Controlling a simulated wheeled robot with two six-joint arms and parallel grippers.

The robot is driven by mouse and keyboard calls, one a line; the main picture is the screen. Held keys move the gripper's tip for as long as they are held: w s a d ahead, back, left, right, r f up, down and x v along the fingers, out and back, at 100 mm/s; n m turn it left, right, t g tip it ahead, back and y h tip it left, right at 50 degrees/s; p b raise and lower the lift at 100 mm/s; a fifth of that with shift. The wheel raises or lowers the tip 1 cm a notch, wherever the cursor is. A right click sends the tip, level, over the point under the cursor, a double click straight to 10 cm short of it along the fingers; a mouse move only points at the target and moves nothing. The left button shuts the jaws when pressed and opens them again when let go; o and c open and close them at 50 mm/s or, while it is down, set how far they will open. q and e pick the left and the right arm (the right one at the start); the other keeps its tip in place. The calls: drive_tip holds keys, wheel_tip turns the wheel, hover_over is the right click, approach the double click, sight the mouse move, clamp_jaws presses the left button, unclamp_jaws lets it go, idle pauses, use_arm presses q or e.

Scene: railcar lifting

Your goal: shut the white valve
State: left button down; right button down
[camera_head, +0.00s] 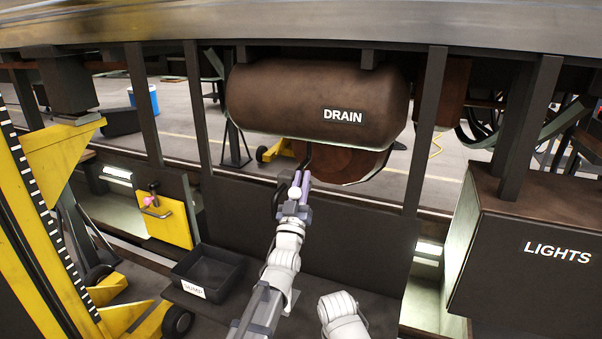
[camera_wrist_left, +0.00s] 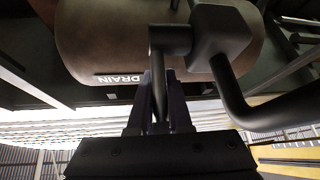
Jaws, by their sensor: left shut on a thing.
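A brown tank (camera_head: 285,92) marked DRAIN hangs under the car's edge. A dark pipe (camera_head: 307,157) comes down below it. My left gripper (camera_head: 301,178), with purplish fingers, is under the tank and shut on a thin lever. In the left wrist view the lever (camera_wrist_left: 158,85) looks dark and lies between the fingertips (camera_wrist_left: 161,110). It joins a blocky valve body (camera_wrist_left: 222,38) with a bent pipe (camera_wrist_left: 262,112). A small white spot (camera_head: 294,193) shows by the fingers; I cannot tell whether it is the valve's. My right gripper is out of view.
A LIGHTS box (camera_head: 550,251) stands at the right. Dark posts (camera_head: 424,130) flank the tank. At the left are a yellow panel (camera_head: 168,225) with a pink knob, a black tray (camera_head: 208,272) and a yellow jack (camera_head: 40,210).

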sight(296, 195)
use_arm(q)
drive_tip(key=g+p, duration=0.1)
drive_tip(key=p, duration=0.1)
drive_tip(key=r+g+p, duration=0.1)
drive_tip(key=p, duration=0.1)
drive_tip(key=w+g+p, duration=0.1)
drive_tip(key=p, duration=0.1)
drive_tip(key=shift+d+r+m, duration=0.15)
drive_tip(key=shift+r+m, duration=0.15)
drive_tip(key=shift+w+f+g+p, duration=0.25)
drive_tip(key=shift+g+p, duration=0.45)
drive_tip(key=shift+p, duration=0.2)
drive_tip(key=c, duration=1.1)
unclamp_jaws()
drive_tip(key=shift+d, duration=0.1)
drive_tip(key=b+v, duration=0.1)
drive_tip(key=v, duration=0.7)
drive_tip(key=shift+w, duration=0.15)
